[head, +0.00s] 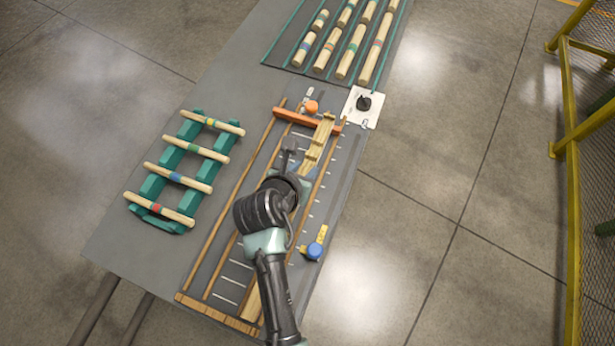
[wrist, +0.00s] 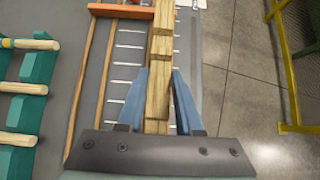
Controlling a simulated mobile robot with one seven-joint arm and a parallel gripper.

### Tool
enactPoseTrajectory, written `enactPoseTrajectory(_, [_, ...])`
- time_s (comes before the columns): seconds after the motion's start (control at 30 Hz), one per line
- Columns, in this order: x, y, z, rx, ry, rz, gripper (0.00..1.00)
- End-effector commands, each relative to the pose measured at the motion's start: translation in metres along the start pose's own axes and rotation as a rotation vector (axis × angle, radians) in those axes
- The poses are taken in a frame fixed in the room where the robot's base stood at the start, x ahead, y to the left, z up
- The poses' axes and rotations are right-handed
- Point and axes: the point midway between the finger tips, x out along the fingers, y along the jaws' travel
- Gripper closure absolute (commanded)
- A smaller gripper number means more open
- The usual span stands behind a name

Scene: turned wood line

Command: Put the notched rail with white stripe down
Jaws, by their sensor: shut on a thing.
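The notched rail (head: 318,143) is a long pale wooden bar with notches along it, over the striped jig on the table. In the wrist view the rail (wrist: 159,48) runs up the middle, between the two blue fingers. My gripper (wrist: 158,88) is shut on the rail; its fingers also show in part in the head view (head: 301,171). The rail's far end lies close to the orange crossbar (head: 293,117). I cannot make out a white stripe, nor whether the rail touches the jig. My arm hides part of the rail in the head view.
A green rack (head: 153,186) with several banded dowels stands left of the jig. More dowels lie in a tray (head: 276,55) at the back. A blue knob (head: 314,251) sits at the jig's right edge. A white plate with a black part (head: 364,103) is at back right. Yellow fencing (head: 566,150) stands right.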

Motion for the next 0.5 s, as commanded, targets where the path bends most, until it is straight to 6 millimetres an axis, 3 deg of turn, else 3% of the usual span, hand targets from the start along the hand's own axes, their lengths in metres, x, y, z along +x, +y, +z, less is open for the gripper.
enactPoseTrajectory(0.5, [0.047, 0.0, -0.047, 0.001, -0.002, 0.0, 1.0])
